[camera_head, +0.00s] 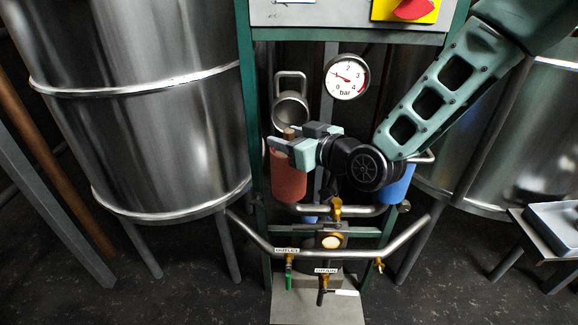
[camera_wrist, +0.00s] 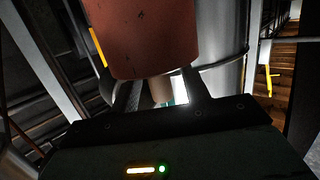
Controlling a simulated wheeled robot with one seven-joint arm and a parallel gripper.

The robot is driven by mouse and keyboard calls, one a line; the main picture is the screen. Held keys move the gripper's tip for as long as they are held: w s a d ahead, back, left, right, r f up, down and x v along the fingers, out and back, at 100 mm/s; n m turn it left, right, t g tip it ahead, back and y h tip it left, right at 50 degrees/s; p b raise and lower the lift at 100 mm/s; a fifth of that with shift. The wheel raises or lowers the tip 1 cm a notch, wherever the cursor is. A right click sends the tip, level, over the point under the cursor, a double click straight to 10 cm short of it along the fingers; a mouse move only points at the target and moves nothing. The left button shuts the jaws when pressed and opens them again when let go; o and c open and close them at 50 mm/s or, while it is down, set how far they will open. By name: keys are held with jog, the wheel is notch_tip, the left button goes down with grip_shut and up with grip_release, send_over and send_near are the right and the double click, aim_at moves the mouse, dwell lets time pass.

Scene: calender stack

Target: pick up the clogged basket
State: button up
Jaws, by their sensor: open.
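A reddish-brown cylinder (camera_head: 289,178), which looks like the clogged basket, hangs upright at the left of the green frame. A narrow brown stem (camera_head: 289,132) rises from its top. My gripper (camera_head: 288,140) is open, with one finger on each side of the stem, just above the cylinder. In the wrist view the cylinder (camera_wrist: 150,38) fills the top middle. Its stem (camera_wrist: 161,88) shows between the two spread fingers. I cannot tell whether the fingers touch the stem.
A steel cup with a loop handle (camera_head: 290,108) is behind my gripper. A blue cylinder (camera_head: 397,186) is at right, partly behind my arm. A gauge (camera_head: 346,77) is above. Pipes (camera_head: 268,250) and labelled valves lie below. Big steel tanks (camera_head: 150,130) flank the frame; a grey tray (camera_head: 555,222) is far right.

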grip_shut()
jog(key=shift+r, duration=0.2)
